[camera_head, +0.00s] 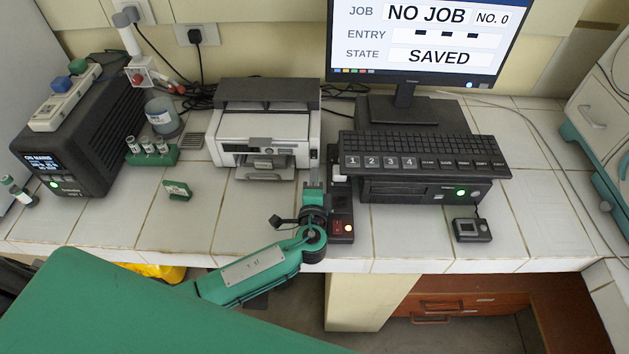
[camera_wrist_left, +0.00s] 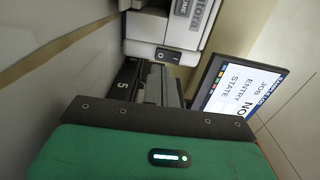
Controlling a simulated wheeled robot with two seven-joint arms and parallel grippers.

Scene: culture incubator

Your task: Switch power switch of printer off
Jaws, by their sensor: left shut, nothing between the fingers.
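The printer (camera_head: 228,128) is a grey-white box with a dark top at the back of the tiled bench. In the left wrist view, part of its pale casing (camera_wrist_left: 150,28) fills the top. A black rocker power switch (camera_wrist_left: 168,55) with white marks sits on that casing; I cannot tell which way it is set. My left gripper (camera_head: 313,172) is at the printer's right front corner. Its fingers are shut and empty in the left wrist view (camera_wrist_left: 159,72), with their tips just short of the switch; contact cannot be told. My right gripper is out of view.
A keyboard (camera_head: 430,150) on a black box (camera_head: 420,191) lies close right of my gripper, under a monitor (camera_head: 420,40). A small black device (camera_head: 341,222) stands beside my wrist.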

